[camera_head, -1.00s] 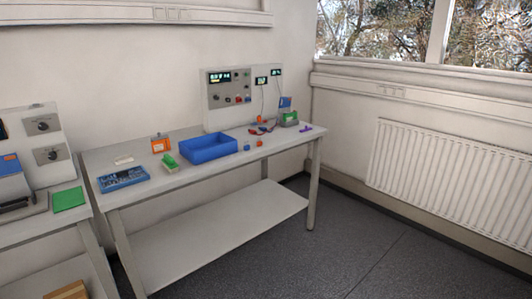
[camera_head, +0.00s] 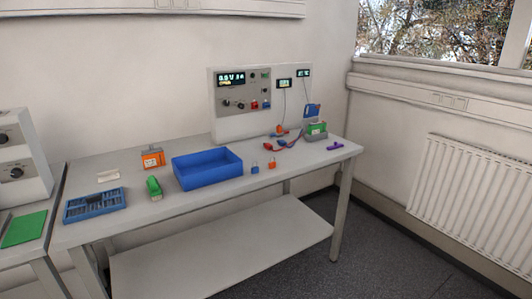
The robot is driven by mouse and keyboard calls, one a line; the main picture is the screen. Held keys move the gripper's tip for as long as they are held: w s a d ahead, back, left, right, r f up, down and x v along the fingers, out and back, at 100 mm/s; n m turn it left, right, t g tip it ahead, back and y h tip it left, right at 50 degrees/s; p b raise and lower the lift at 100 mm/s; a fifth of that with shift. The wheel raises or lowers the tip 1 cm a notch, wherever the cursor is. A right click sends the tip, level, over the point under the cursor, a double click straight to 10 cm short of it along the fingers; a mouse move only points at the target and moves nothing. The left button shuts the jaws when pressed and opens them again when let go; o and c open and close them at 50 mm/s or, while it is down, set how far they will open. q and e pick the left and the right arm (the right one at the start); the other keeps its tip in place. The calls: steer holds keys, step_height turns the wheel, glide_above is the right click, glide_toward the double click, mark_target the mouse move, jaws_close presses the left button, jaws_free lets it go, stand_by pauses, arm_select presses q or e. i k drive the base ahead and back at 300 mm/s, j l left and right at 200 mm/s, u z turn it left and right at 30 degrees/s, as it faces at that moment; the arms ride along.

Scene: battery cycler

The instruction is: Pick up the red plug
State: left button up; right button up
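A small red plug (camera_head: 267,148) lies on the bench at the foot of the instrument panel, at the front left end of a red lead. A small blue piece (camera_head: 282,144) lies just right of it, among the leads. The panel (camera_head: 225,122) stands upright at the back of the bench, with lit displays and a red socket or knob (camera_head: 254,105) low on its face. The plug is small here, and its exact shape is hard to tell. Neither of my grippers is in view.
A blue bin (camera_head: 208,177) stands left of the plug. Small blue (camera_head: 255,169) and orange (camera_head: 272,167) padlock-like pieces sit in front. A green battery in a grey holder (camera_head: 316,131) and a purple piece (camera_head: 335,146) are to the right. The floor (camera_head: 300,262) in front is clear.

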mark_target(268, 145)
steer(key=i+l, duration=0.2)
steer(key=i+j, duration=0.25)
steer(key=i, duration=0.25)
steer(key=u, duration=0.45)
steer(key=l+u, duration=0.2)
steer(key=u, duration=0.15)
steer(key=i+l+u, duration=0.1)
steer(key=l+u, duration=0.15)
steer(key=u, duration=0.15)
steer(key=l+u, duration=0.6)
steer(key=l, duration=0.2)
steer(key=k+l+u, duration=0.25)
steer(key=l, duration=0.15)
steer(key=i, duration=0.1)
